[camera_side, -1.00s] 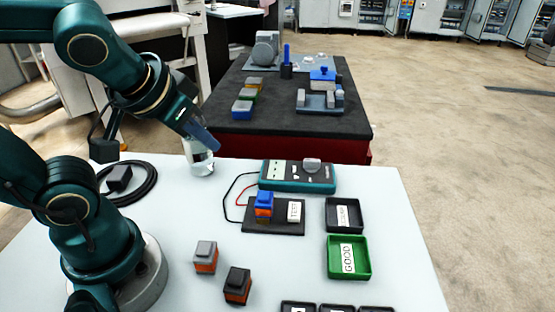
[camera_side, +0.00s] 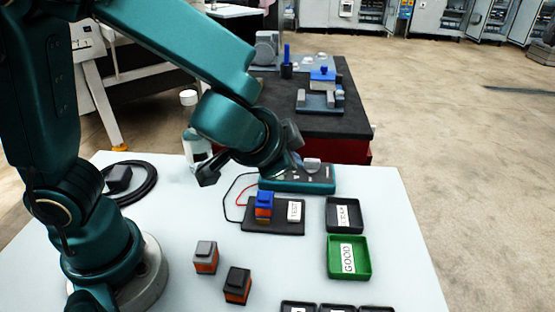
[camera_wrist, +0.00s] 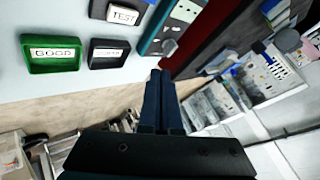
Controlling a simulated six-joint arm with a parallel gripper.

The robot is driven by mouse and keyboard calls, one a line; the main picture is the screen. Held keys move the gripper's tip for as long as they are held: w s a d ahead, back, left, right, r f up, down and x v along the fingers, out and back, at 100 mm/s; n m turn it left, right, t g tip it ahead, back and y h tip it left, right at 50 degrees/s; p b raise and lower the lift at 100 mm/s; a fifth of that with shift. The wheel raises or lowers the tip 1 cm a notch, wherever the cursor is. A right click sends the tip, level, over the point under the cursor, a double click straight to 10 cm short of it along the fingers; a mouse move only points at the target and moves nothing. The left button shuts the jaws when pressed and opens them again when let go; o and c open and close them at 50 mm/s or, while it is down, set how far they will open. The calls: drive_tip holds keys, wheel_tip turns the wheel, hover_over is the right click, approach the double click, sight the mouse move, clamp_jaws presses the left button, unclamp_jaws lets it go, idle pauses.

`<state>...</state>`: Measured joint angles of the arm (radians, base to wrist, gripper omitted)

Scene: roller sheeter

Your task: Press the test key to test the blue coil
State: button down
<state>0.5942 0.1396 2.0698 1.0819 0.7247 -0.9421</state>
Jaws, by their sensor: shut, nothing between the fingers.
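The blue coil (camera_side: 264,204), with a blue top and an orange body, stands upright on the left part of a black test plate (camera_side: 270,230). The white key marked TEST (camera_side: 294,211) is on the right part of that plate. The key shows at the top edge of the wrist view (camera_wrist: 124,15); the blue coil is not in that view. My gripper (camera_wrist: 160,76) is shut and empty, its fingers pointing past the teal meter. In the side view, my wrist is above and behind the plate, and the fingers are mostly hidden. Nothing touches the key.
The teal meter (camera_side: 297,182) lies behind the plate, joined by red and black wires. A black SCRAP tray (camera_side: 344,216) and a green GOOD tray (camera_side: 348,257) are on the right. Grey-topped (camera_side: 206,257) and black-topped (camera_side: 237,285) coils stand in front.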

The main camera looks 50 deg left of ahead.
sight(290, 213)
drive_tip(key=shift+f, duration=4.4)
drive_tip(key=shift+f, duration=0.1)
drive_tip(key=shift+f, duration=0.3)
drive_tip(key=shift+f, duration=0.45)
drive_tip(key=shift+r, duration=0.9)
drive_tip(key=shift+r, duration=0.1)
drive_tip(key=shift+r, duration=2.4)
